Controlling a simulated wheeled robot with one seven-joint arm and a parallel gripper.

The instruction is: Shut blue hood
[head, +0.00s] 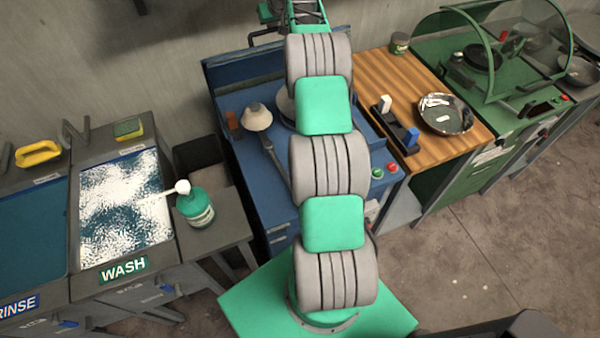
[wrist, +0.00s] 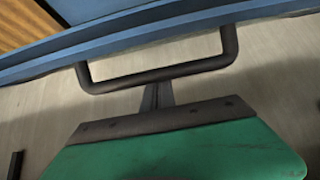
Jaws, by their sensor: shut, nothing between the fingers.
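The blue hood (head: 228,72) stands raised at the back of the blue machine (head: 248,185) in the head view, mostly hidden behind my arm. In the wrist view its blue edge (wrist: 120,36) runs across the top, with a dark bar handle (wrist: 160,77) on it. My gripper (wrist: 156,92) is shut and empty, its fingertips at the middle of the handle's bar. I cannot tell whether they touch it. In the head view my arm reaches over the machine to the handle and hides the fingertips.
A wooden counter (head: 375,65) with a dark bowl (head: 444,114) is right of the machine. A green machine with a clear hood (head: 500,45) stands beyond. A cream cone-shaped object (head: 257,117) sits on the blue machine.

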